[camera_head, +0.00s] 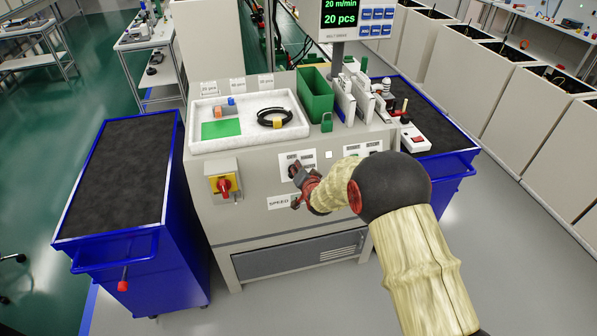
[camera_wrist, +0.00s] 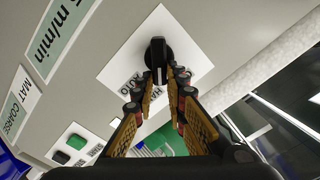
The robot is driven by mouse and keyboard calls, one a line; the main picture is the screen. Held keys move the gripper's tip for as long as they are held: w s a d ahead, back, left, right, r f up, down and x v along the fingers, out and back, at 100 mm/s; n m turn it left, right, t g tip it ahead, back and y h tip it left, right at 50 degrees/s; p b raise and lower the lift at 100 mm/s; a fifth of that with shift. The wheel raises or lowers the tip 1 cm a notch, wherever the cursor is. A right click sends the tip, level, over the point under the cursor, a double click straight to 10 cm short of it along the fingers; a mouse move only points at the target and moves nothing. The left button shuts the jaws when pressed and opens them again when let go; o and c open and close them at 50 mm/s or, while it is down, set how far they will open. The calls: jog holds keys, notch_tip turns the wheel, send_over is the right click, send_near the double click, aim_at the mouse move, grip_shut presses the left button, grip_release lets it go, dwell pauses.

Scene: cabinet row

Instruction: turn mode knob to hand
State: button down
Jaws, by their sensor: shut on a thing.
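The mode knob (camera_wrist: 158,55) is black with a pale pointer line, on a white label plate (camera_wrist: 190,35) in the wrist view. Its pointer end faces down the picture, towards my gripper. Dark lettering beside it is partly covered by a finger, so I cannot read all of it or tell the exact setting. My gripper (camera_wrist: 158,84) has its two fingers on either side of the knob's lower end, shut on it. In the head view my gripper (camera_head: 299,173) is at the machine's front panel by the white plate (camera_head: 309,157), and largely hides the knob.
A yellow and red switch (camera_head: 223,185) is left of the knob. A SPEED label (camera_head: 279,202) is just below. A white tray (camera_head: 197,146) and green bin (camera_head: 314,94) stand on the machine top. Blue carts (camera_head: 147,246) flank the machine.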

jog(key=shift+m, duration=0.3)
jog(key=c, duration=1.8)
grip_release()
jog(key=shift+c, duration=0.2)
jog(key=shift+o, duration=0.2)
jog(key=v, duration=1.2)
